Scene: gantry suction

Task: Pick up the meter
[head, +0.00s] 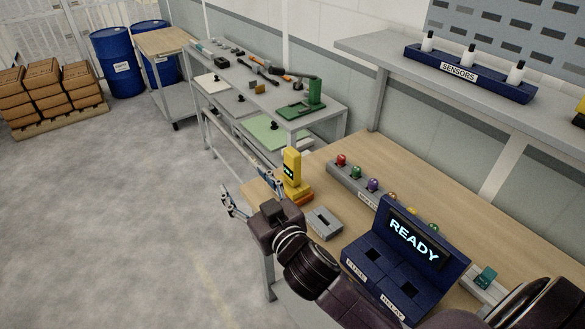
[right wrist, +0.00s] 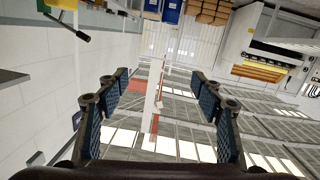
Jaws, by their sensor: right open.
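The meter (head: 291,170) is a yellow upright device with a small dark display. It stands near the left edge of the wooden bench (head: 400,178), with an orange part at its foot. My right gripper (head: 248,191) is open and empty, its fingers spread just left of the meter in the head view. I cannot tell the exact gap between them in depth. In the right wrist view the spread fingers (right wrist: 160,98) have nothing between them, and I cannot make out the meter there. My left gripper is not in view.
A grey slotted block (head: 325,223) lies close to my right wrist. A blue console (head: 410,250) reading READY and a strip of coloured knobs (head: 373,185) occupy the bench. A shelf above holds a sensor rack (head: 470,74). A grey tool table (head: 265,95) stands behind. Open floor is left.

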